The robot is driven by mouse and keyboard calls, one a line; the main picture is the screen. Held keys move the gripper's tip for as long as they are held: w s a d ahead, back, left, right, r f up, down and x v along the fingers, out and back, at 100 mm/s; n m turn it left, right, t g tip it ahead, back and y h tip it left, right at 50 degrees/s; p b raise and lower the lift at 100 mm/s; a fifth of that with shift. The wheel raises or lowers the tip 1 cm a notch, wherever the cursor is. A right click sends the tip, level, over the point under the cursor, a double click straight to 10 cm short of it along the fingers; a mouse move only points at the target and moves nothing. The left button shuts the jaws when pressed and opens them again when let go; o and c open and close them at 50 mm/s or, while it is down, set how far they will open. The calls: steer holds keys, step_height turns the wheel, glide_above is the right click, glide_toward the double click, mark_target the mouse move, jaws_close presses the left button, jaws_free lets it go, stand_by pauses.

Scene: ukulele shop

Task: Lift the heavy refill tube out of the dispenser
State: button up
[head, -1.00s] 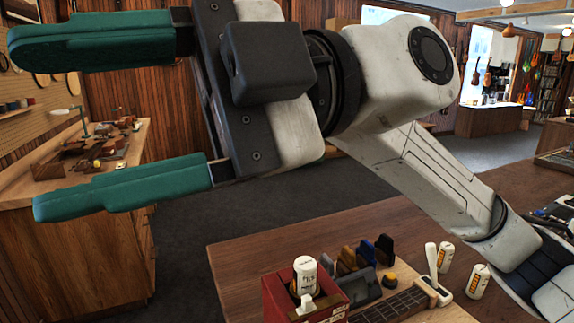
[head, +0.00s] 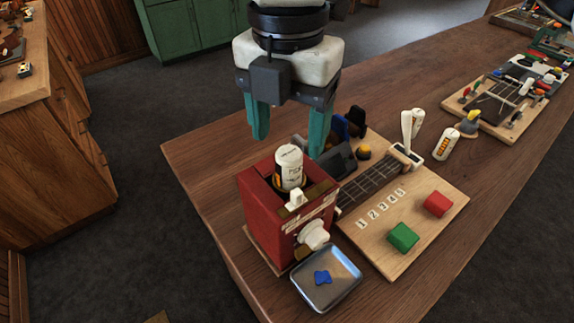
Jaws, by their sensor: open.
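A red dispenser box (head: 264,216) stands at the near left end of the wooden table. A white refill tube (head: 289,163) with a dark printed label stands upright in its open top, its upper part showing and its lower part hidden inside. My gripper (head: 289,148) points down above and behind the dispenser. Its two green fingers are spread wide and hold nothing. In the picture the tube's top lies below and between the fingertips. I cannot tell the exact gap in depth between fingers and tube.
A metal tray (head: 328,279) with blue picks sits before the dispenser's white knob (head: 314,236). To the right are a board (head: 378,240) with a fretboard, a green block (head: 403,237) and a red block (head: 437,204). Dark holders stand close to the right finger.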

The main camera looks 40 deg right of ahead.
mark_target(290, 152)
steer(key=shift+s+f+p, duration=0.1)
steer(key=shift+f+p, duration=0.7)
steer(key=shift+f, duration=2.2)
steer(key=c, duration=1.1)
steer(key=shift+r, duration=0.15)
steer(key=shift+c, duration=0.2)
